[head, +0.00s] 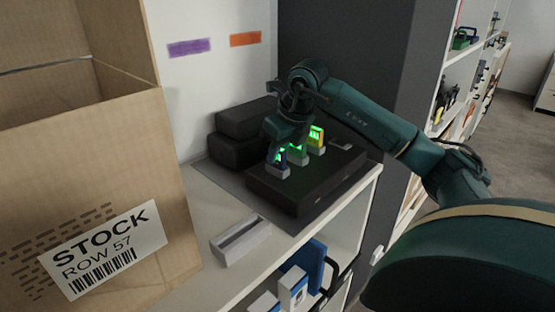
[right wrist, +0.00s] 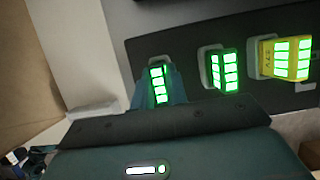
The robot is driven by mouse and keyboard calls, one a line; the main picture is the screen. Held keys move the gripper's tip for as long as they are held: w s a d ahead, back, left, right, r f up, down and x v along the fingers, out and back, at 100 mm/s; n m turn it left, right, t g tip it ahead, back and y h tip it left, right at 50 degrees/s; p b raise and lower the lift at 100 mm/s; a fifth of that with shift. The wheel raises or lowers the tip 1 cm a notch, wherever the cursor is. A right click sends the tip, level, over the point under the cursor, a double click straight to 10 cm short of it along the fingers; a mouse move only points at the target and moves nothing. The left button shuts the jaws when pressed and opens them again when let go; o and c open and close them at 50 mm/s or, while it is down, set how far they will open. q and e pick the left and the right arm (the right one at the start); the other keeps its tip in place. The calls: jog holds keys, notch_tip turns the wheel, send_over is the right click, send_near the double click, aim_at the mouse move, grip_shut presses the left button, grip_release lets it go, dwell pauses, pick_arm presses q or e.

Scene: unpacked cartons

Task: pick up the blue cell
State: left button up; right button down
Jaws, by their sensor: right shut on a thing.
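The blue cell (head: 279,157) stands upright in the nearest socket of the black charger (head: 318,187) on the shelf top, its green bars lit. In the right wrist view the blue cell (right wrist: 158,84) is between the fingers of my right gripper (right wrist: 158,92). My right gripper (head: 281,146) reaches down from above and is shut on the blue cell. Its fingers partly hide the cell. Whether the cell has lifted at all in its socket I cannot tell. My left gripper is not in view.
A green-lit dark cell (right wrist: 225,71) and a yellow cell (head: 316,136) stand beside it in the charger. Black cases (head: 238,138) lie behind. A pale slotted holder (head: 241,241) lies in front. A large carton (head: 90,190) stands at left.

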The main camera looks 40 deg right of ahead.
jog(key=shift+r, duration=0.1)
dwell(0.3)
notch_tip(320, 180, up, 10)
jog(key=shift+f+p, duration=0.1)
jog(key=shift+p, duration=0.65)
